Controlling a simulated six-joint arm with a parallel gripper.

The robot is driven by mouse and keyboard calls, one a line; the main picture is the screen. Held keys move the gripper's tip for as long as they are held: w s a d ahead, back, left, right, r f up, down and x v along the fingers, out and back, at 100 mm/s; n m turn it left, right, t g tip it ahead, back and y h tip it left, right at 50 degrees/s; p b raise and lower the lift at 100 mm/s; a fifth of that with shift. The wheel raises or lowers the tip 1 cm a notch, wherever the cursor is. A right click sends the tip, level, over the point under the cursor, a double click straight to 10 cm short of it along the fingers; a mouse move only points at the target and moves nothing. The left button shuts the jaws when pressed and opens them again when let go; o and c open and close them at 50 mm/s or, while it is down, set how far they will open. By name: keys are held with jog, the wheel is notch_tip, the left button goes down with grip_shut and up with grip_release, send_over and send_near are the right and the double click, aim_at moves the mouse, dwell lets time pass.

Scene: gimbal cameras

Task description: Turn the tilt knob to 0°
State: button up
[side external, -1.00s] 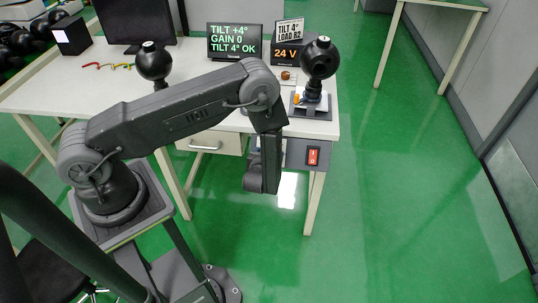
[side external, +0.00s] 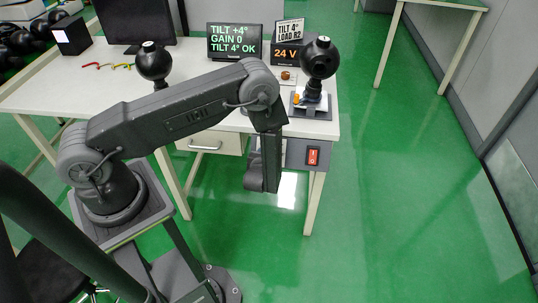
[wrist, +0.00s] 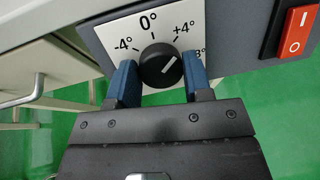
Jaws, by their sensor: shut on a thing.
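The black tilt knob (wrist: 161,67) sits on a white dial plate (wrist: 112,36) in the wrist view. The plate is marked -4°, 0°, +4° and a partly covered 8°. The knob's white pointer line is turned to the upper right, toward +4°. My gripper (wrist: 160,62) has one blue finger on each side of the knob and is shut on it. In the side external view my arm hides the knob. The display (side external: 234,42) there reads "TILT +4°, GAIN 0, TILT 4° OK". A card (side external: 289,30) reads "TILT 4° LOAD R2".
A red rocker switch (wrist: 292,32) is right of the dial; it also shows in the side external view (side external: 313,156). A black ball camera (side external: 319,58) stands at the table's right end, another (side external: 154,61) farther left. A drawer (side external: 212,143) is under the table (side external: 60,92).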

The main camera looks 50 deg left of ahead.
jog(key=n+y, duration=0.1)
jog(key=n, duration=0.4)
jog(key=shift+d+n+g+y, duration=0.1)
jog(key=shift+n+g+y, duration=0.3)
jog(key=shift+n, duration=2.1)
jog(key=o, duration=0.9)
jog(key=v, duration=1.3)
jog(key=shift+s+d+r, duration=0.2)
jog(key=shift+d, duration=0.1)
